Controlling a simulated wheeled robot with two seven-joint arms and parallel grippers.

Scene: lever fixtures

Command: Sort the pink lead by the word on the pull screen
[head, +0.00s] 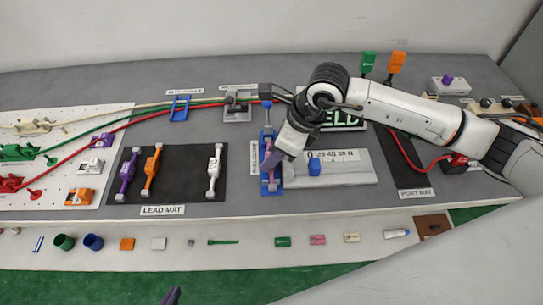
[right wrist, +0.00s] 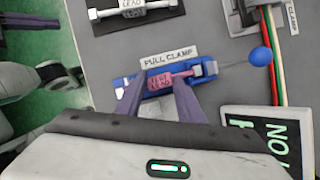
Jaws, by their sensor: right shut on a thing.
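The pink lead (right wrist: 168,80) lies in the blue pull clamp (right wrist: 125,82), and my right gripper (right wrist: 160,95) is shut on it, one purple finger at each side. In the head view my right gripper (head: 279,156) reaches down over the pull clamp (head: 271,188) and hides most of the lead. Of my left gripper (head: 172,296) only a dark tip shows at the bottom edge.
The lead mat (head: 190,185) holds purple (head: 127,170), orange (head: 151,169) and white (head: 215,168) leads. The port mat (head: 395,160) lies at right under my arm. Red, green and cream cables cross the left pegboard (head: 60,150). Green (head: 368,62) and orange (head: 397,62) flags stand behind.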

